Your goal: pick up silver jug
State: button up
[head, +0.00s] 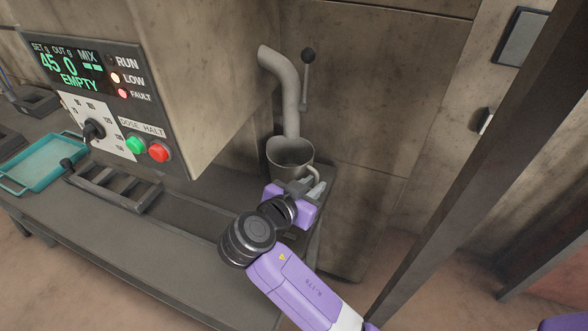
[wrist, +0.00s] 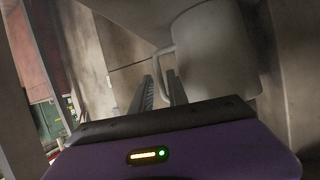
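The silver jug (head: 291,156) stands upright under the pipe's mouth at the right end of the bench. Its handle (head: 315,172) points right, toward my gripper. My gripper (head: 312,188) is at the handle, beside the jug's near right side. In the wrist view, the jug (wrist: 217,52) fills the upper right and its handle (wrist: 159,66) shows in line with the gap between my two fingers (wrist: 162,91). The fingers are apart, with no visible grip on the handle. How deep the handle sits between them is unclear.
A bent pipe (head: 292,95) comes down over the jug, with a black-knobbed lever (head: 306,75) beside it. The control box (head: 95,100) overhangs the bench (head: 130,230) at left. A teal tray (head: 42,163) lies far left. A dark post (head: 470,150) stands at right.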

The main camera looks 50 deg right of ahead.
jog(key=p+x, duration=0.1)
jog(key=x, duration=0.4)
jog(key=shift+d+r, duration=0.1)
jog(key=shift+r, duration=0.05)
grip_shut()
jog(key=shift+w+r, duration=0.1)
dwell(1.2)
